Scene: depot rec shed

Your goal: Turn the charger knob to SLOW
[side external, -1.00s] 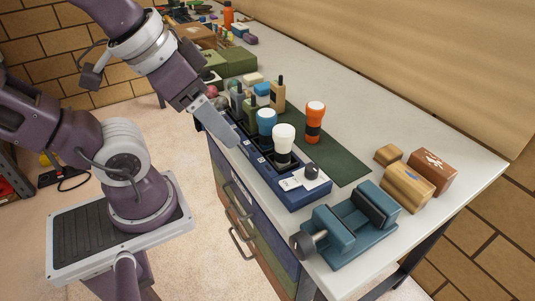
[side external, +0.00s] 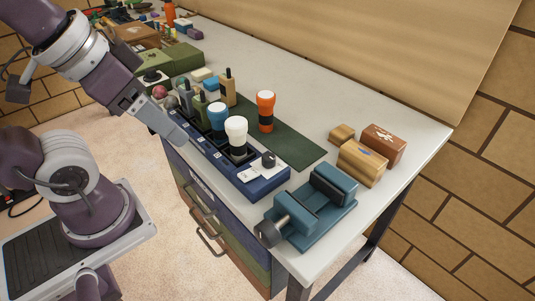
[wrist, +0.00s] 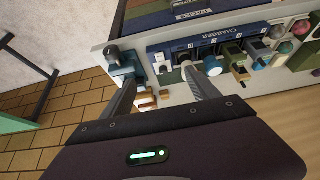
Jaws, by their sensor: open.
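The blue charger (side external: 262,183) is a long strip along the bench's front edge. Its near end carries a white panel (side external: 253,175) with a small dark knob (side external: 268,159). In the wrist view the charger (wrist: 203,39) shows its label, and the knob (wrist: 163,69) appears small between my fingers; its pointer setting is too small to read. My gripper (side external: 180,137) hangs over the charger's front edge, left of the white flashlight and away from the knob. In the wrist view my gripper (wrist: 160,78) has its two fingers spread apart, with nothing held.
White (side external: 236,132) and blue (side external: 217,114) flashlights and several radios stand in the charger. An orange flashlight (side external: 265,110) stands on the green mat (side external: 300,154). A teal vise (side external: 311,208) sits right of the knob. Wooden boxes (side external: 363,163) lie behind it. Drawers are below.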

